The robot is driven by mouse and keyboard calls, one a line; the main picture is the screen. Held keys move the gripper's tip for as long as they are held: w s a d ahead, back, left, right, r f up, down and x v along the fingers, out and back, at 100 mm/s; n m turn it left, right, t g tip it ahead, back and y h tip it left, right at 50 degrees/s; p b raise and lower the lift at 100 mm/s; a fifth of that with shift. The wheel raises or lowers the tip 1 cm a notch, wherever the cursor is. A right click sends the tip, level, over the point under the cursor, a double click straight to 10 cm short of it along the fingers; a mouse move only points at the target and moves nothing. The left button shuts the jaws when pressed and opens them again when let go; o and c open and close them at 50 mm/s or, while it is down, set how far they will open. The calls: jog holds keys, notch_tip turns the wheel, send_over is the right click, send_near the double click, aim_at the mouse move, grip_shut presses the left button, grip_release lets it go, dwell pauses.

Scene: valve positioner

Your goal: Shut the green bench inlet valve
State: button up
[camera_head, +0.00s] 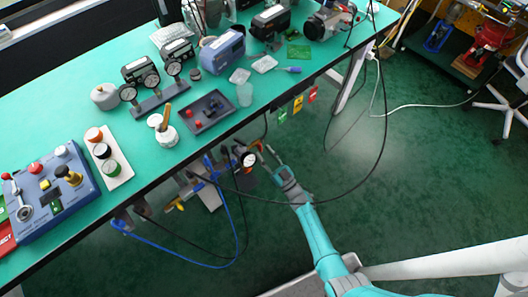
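Below the bench edge, a round white-faced gauge (249,159) is just left of the fingertips. A small orange-red part (256,144) is close to the fingertips; I cannot tell whether they touch. Blue and metal fittings (205,185) and a yellow part (180,206) hang lower left under the bench. I cannot make out a green valve handle for certain; cables and the bench edge hide part of this area.
A black cable (375,150) loops from the bench across my arm. A blue hose (190,263) hangs under the bench. Yellow, green and red tags (298,103) hang at the bench edge. The dark green floor (430,180) at right is mostly clear.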

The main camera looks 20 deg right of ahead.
jog(key=v, duration=1.1)
